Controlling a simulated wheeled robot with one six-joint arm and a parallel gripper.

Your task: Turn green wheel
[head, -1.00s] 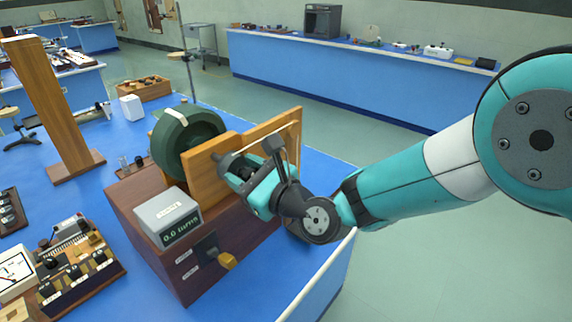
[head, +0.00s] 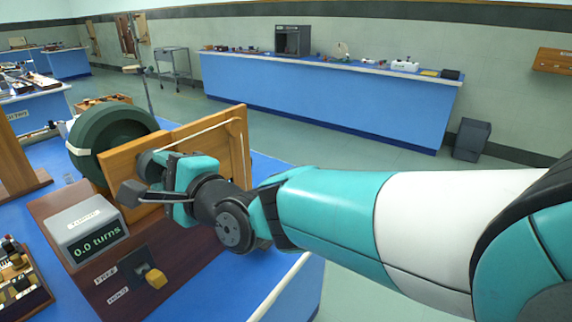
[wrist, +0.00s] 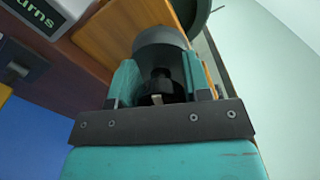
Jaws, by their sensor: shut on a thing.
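The dark green wheel (head: 88,150) stands upright behind a wooden board (head: 190,133) on a brown box; part of its rim shows in the wrist view (wrist: 198,14). A dark grey cylindrical hub (head: 147,165) sticks out of the board's near side, and shows in the wrist view (wrist: 160,42). My gripper (head: 160,172) is shut on this hub, one teal finger on each side. The grey display (head: 88,229) on the box reads 0.0 turns. The wheel's lower part is hidden by the board and box.
A yellow-knobbed lever (head: 155,279) with two small labels sits on the box front below my gripper. A cord runs along the board's top. An instrument (head: 22,283) lies at lower left. A long blue bench (head: 320,98) stands at the back; open floor lies between.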

